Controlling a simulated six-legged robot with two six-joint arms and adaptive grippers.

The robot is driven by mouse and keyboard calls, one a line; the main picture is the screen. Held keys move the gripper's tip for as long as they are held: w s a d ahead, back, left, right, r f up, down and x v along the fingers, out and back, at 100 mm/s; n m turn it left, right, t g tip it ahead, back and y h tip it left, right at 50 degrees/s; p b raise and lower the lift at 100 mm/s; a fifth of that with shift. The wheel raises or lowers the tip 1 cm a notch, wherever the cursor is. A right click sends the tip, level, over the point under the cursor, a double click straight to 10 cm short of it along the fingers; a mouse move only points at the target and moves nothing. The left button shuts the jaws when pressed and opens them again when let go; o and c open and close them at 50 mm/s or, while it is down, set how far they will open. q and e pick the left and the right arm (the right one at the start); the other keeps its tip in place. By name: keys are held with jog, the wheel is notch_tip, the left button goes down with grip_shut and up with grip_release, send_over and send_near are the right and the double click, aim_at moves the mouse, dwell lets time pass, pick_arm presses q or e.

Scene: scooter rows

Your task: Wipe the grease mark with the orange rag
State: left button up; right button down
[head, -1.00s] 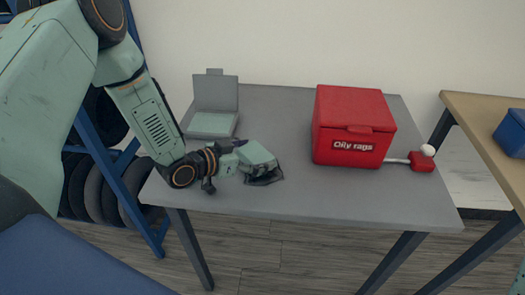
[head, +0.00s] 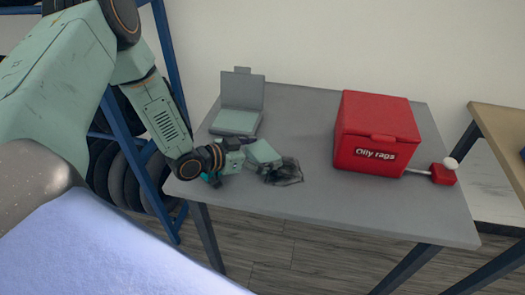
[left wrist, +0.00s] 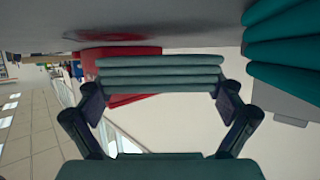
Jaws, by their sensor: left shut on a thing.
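My left gripper (head: 246,150) is low over the left part of the grey table. It is shut on a folded pale green rag (head: 263,152), whose layers show between the dark fingers in the left wrist view (left wrist: 160,74). No orange rag shows. A brighter teal cloth (head: 212,181) shows partly beside the gripper, and layered teal cloth is in the left wrist view (left wrist: 285,52). Whether the held rag touches the table is unclear. My right gripper is out of view.
A red "Oily rags" bin (head: 380,125), lid closed, stands on the right of the table (head: 300,120). A red lever block with a white ball (head: 447,172) is beside it. An open grey box (head: 242,92) holding pale green cloth stands behind my gripper. The middle is free.

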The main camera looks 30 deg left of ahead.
aim_at(273, 156)
pick_arm(q)
jog(key=shift+d+f+b, duration=0.1)
jog(key=shift+d+b, duration=0.2)
jog(key=shift+d, duration=0.45)
jog(key=shift+w+d+b, duration=0.2)
jog(key=shift+w+d, duration=0.05)
jog(key=shift+d, duration=0.25)
jog(key=shift+w+d+b, duration=0.2)
jog(key=shift+d, duration=0.4)
jog(key=shift+w+d+b, duration=0.1)
jog(key=shift+d+b, duration=0.2)
jog(key=shift+d, duration=0.25)
jog(key=shift+w+d+b, duration=0.2)
jog(key=shift+w+d, duration=0.05)
jog(key=shift+d, duration=0.3)
jog(key=shift+w+d+b, duration=0.15)
jog(key=shift+w+d, duration=0.05)
jog(key=shift+d, duration=0.55)
jog(key=shift+w+d+r+b, duration=0.1)
jog(key=shift+w+d+b, duration=0.15)
jog(key=shift+d, duration=0.4)
jog(key=shift+w+d+r+b, duration=0.1)
jog(key=shift+w+d+b, duration=0.1)
jog(key=shift+d, duration=0.4)
jog(key=shift+w+d, duration=0.15)
jog(key=shift+d, duration=0.5)
jog(key=shift+r, duration=0.1)
